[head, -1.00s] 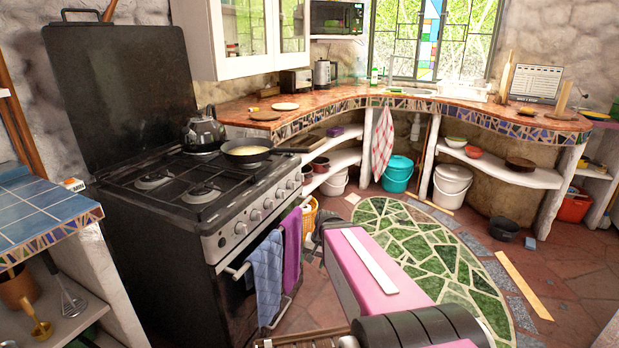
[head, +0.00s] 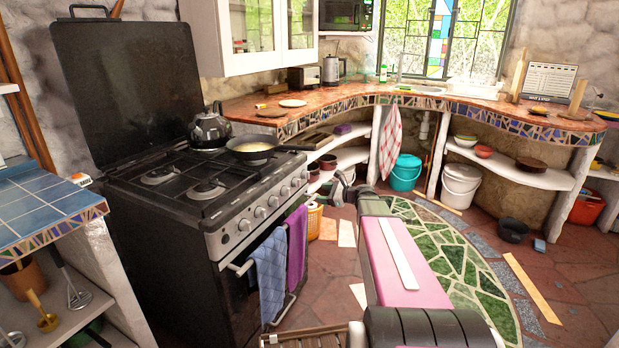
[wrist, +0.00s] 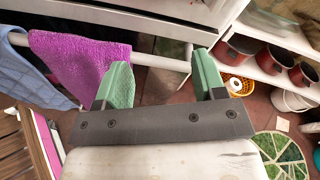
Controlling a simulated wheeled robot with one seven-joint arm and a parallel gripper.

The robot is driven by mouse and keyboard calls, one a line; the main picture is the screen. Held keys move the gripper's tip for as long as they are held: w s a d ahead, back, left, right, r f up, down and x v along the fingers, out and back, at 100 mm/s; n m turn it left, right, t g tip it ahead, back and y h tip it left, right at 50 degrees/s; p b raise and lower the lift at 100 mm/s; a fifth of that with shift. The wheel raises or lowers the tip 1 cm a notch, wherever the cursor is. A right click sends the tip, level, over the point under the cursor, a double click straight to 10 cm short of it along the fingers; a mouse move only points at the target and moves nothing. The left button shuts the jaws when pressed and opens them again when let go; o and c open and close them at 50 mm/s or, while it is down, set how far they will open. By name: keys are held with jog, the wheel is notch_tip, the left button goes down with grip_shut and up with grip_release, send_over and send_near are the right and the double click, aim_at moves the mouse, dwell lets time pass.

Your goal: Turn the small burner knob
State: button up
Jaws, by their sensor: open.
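The black stove (head: 170,255) stands at the left in the head view, with a row of round silver knobs (head: 260,212) along its sloped front panel. I cannot tell which knob belongs to the small burner. No knob shows clearly in the wrist view. My gripper (wrist: 159,58) has two green fingers, spread apart with nothing between them. It is in front of the stove's towel rail (wrist: 150,60), near the purple towel (wrist: 75,65). In the head view my gripper is small and partly hidden at the end of my pink arm, right of the stove front.
A blue towel (head: 268,275) and the purple towel (head: 297,240) hang on the oven rail. A pan (head: 255,150) and a kettle (head: 209,130) stand on the hob. An orange basket (wrist: 237,85) and shelves with pots (wrist: 270,58) are right of the stove. The floor in front is open.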

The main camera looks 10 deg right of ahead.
aim_at(306, 175)
jog(key=w+d+r+m+t, duration=0.3)
jog(key=d, duration=0.1)
jog(key=shift+y, duration=0.4)
jog(key=x, duration=1.1)
jog(key=c, duration=0.9)
